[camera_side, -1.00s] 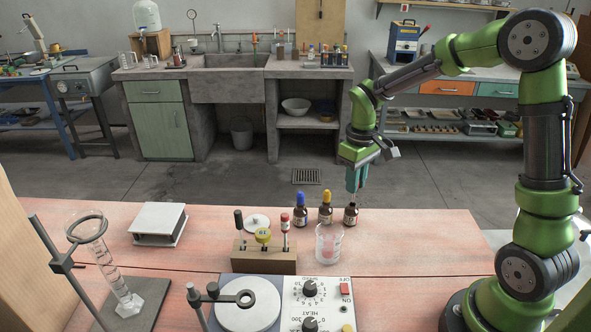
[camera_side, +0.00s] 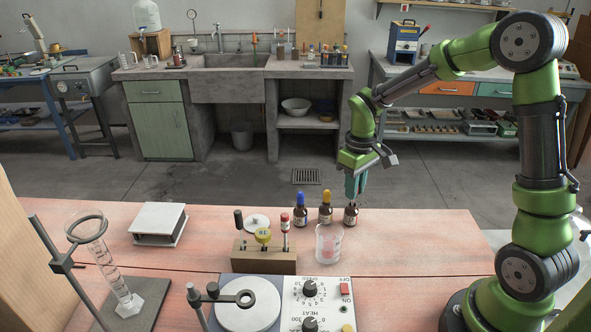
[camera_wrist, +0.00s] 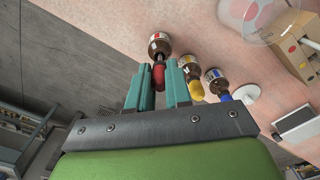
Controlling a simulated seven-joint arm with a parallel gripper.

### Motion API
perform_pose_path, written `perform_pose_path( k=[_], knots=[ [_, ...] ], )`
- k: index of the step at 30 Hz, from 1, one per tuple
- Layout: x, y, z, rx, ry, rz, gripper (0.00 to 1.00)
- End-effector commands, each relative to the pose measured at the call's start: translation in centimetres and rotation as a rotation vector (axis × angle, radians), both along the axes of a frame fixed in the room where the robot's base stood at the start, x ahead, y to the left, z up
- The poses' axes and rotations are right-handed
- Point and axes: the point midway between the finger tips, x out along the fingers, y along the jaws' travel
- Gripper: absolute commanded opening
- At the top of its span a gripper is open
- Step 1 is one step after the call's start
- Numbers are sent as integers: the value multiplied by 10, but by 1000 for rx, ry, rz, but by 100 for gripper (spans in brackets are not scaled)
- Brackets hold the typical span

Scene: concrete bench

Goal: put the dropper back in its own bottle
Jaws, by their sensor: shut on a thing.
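My gripper (camera_side: 354,186) is shut on the dropper and points down just over the rightmost brown bottle (camera_side: 350,217). In the wrist view the dropper's red bulb (camera_wrist: 158,77) shows between the fingertips, in line with the neck of the bottle with a red mark on its label (camera_wrist: 160,46). The glass part of the dropper is hidden, and I cannot tell how deep it sits in the bottle. To the left stand a brown bottle with a yellow bulb (camera_side: 325,208) and one with a blue bulb (camera_side: 301,205), both upright.
A clear beaker (camera_side: 328,244) with pinkish contents stands in front of the bottles. A wooden block (camera_side: 264,260) holding upright tools is to its left, with a white dish (camera_side: 257,221) behind. A hotplate (camera_side: 247,305) is at the front. The bench right of the beaker is clear.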

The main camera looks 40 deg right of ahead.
Motion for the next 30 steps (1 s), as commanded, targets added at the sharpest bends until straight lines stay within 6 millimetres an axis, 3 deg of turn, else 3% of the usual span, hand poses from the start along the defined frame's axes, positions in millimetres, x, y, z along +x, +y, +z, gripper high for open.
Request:
perform_pose_path(
  k=[11, 30],
  knots=[
    [0, 0, -1, 0, 0, 0, 11],
    [0, 0, -22, 0, 0, 1, 11]
  ],
)
